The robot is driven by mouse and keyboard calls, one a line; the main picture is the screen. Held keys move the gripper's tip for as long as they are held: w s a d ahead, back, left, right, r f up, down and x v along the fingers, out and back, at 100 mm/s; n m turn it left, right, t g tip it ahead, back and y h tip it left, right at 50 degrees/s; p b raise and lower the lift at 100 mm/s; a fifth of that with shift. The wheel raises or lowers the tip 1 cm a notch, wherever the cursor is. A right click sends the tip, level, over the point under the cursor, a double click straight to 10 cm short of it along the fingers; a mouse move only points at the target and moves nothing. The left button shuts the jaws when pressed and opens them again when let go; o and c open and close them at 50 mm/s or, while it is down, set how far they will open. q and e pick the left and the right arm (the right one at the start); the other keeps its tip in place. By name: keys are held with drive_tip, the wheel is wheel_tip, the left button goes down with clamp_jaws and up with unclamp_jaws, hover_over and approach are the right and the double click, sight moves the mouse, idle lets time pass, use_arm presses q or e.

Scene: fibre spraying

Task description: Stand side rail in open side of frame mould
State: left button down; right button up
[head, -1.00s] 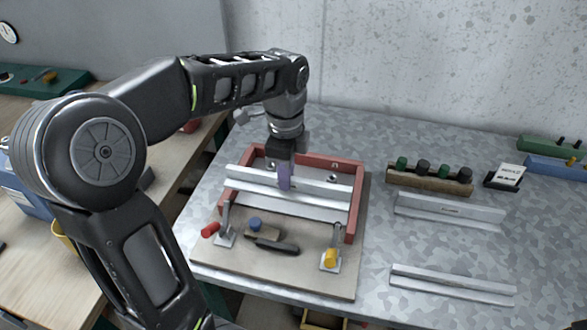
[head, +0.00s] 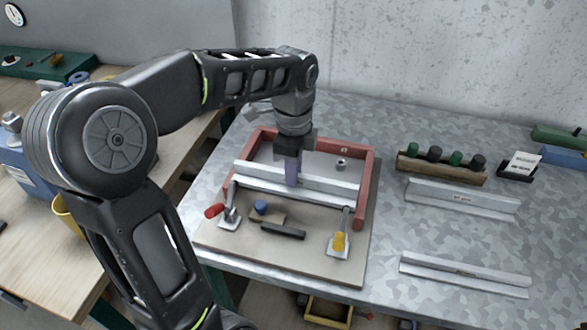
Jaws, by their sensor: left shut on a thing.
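The frame mould is a red three-sided frame (head: 366,180) on a beige board (head: 215,245), with its open side toward the front. My left gripper (head: 292,178) is shut on the silver side rail (head: 325,188). The rail spans the frame from left to right at the open front side, behind the two clamps. I cannot tell whether its underside touches the board. A clamp with a red handle (head: 215,211) stands at front left and one with a yellow handle (head: 339,241) at front right. My right gripper is not in view.
Two more silver rails (head: 463,199) (head: 465,276) lie to the right on the metal table. A wooden rack with dark and green knobs (head: 442,168) and a small card stand (head: 518,166) are behind them. A blue-knobbed block (head: 262,210) and dark bar (head: 283,231) lie before the rail.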

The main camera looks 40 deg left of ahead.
use_arm(q)
drive_tip(key=shift+f+b, duration=1.85)
drive_tip(key=shift+f, duration=1.1)
drive_tip(key=shift+f, duration=0.2)
drive_tip(key=c, duration=1.3)
unclamp_jaws()
wheel_tip(320, 180, up, 8)
drive_tip(key=shift+f, duration=0.1)
wheel_tip(320, 180, up, 8)
drive_tip(key=p, duration=0.6)
